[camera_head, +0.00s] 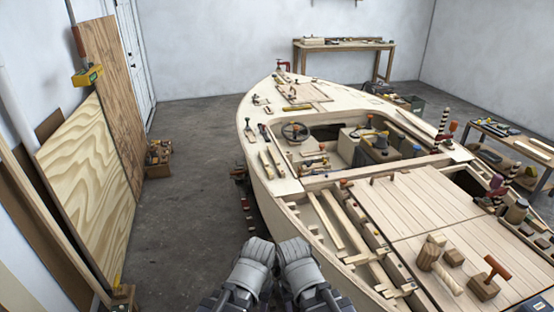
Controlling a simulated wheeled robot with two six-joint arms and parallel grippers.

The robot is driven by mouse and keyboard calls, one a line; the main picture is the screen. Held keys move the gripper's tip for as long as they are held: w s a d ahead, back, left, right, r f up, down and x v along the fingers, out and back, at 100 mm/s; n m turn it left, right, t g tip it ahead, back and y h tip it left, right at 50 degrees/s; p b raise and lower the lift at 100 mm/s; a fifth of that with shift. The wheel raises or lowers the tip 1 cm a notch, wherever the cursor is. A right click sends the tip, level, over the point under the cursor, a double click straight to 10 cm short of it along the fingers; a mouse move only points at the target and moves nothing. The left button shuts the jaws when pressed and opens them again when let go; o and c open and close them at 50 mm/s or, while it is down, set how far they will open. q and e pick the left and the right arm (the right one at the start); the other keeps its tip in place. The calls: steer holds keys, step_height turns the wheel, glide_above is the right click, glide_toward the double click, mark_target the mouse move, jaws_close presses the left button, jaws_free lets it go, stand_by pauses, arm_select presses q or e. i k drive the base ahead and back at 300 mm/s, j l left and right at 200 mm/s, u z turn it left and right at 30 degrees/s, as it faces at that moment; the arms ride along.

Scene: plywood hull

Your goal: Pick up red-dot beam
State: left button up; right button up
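Several pale wooden beams (344,220) lie lengthwise in the open side bay of the plywood boat hull, right of centre. I cannot make out a red dot on any of them, so I cannot tell which is the red-dot beam. My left gripper (259,250) and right gripper (294,251) are side by side at the bottom middle, left of the hull's near side. They are apart from the beams. Their fingertips are too small and foreshortened to tell whether they are open or shut; no held object shows.
The boat hull (262,165) fills the centre and right. Its deck (420,205) carries loose blocks and tools. Plywood sheets (85,150) lean on the left wall. A workbench (345,46) stands at the back, another table (515,145) at right. The grey floor (195,190) left of the hull is mostly clear.

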mark_target(276, 162)
steer(key=i+j+u, duration=0.2)
steer(key=i+j, duration=0.25)
steer(key=i+j+u, duration=0.2)
steer(key=i+j, duration=0.15)
steer(key=i, duration=0.2)
steer(key=i+l+u, duration=0.15)
steer(key=i, duration=0.35)
steer(key=i+l+u, duration=0.15)
steer(key=i, duration=0.35)
